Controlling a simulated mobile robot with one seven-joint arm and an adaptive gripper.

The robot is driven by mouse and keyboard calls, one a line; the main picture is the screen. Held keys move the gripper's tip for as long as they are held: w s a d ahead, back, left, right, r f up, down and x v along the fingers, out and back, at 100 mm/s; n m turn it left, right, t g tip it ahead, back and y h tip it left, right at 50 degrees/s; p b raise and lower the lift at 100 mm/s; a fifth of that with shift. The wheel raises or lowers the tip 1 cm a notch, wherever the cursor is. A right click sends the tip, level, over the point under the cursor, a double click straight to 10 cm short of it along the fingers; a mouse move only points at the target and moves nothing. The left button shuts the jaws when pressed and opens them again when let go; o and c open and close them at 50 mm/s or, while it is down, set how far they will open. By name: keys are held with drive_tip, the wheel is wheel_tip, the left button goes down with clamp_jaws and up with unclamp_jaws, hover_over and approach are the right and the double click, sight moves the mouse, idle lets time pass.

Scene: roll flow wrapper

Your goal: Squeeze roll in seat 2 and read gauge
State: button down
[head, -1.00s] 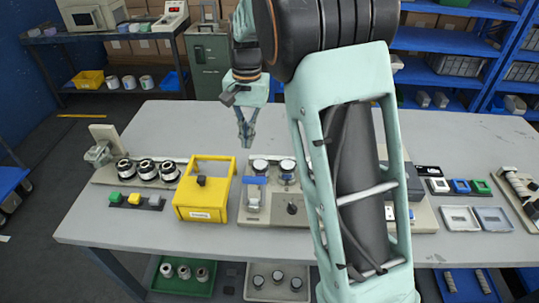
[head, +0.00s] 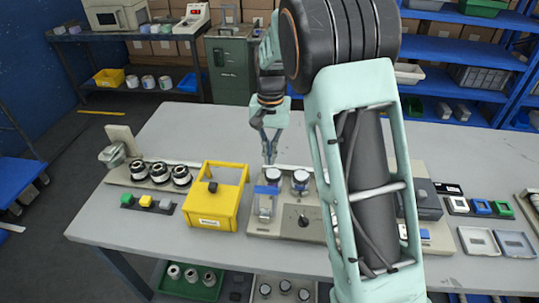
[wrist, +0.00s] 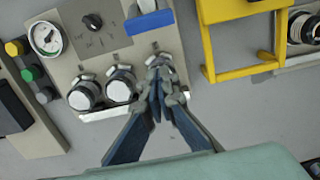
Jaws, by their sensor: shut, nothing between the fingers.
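The beige station (head: 282,226) on the table carries white-topped rolls, a left roll (head: 272,176) and a right roll (head: 301,180) in the head view. The wrist view shows two white-topped rolls there, roll (wrist: 83,97) and roll (wrist: 121,88). A round gauge (wrist: 45,37) sits at the station's corner; its reading is too small to tell. My gripper (head: 269,161) is shut and empty, pointing down just behind the left roll. I cannot tell which seat is seat 2.
A knob (wrist: 92,21) and a blue-topped part (wrist: 152,24) are on the station. A yellow frame (head: 212,210) stands close at its left. Dark rolls (head: 159,172) sit further left. My arm hides the station's right side. The table behind is clear.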

drive_tip(key=f, duration=0.6)
drive_tip(key=shift+s, duration=0.2)
drive_tip(key=shift+s+a+f+p, duration=0.15)
drive_tip(key=shift+s+f+p, duration=0.05)
drive_tip(key=shift+p, duration=0.15)
drive_tip(key=shift+s+a+r+p, duration=0.15)
drive_tip(key=shift+s+r, duration=0.15)
drive_tip(key=shift+s, duration=0.5)
drive_tip(key=shift+s+a+r+p, duration=0.15)
drive_tip(key=shift+s+r, duration=0.15)
drive_tip(key=shift+s, duration=0.45)
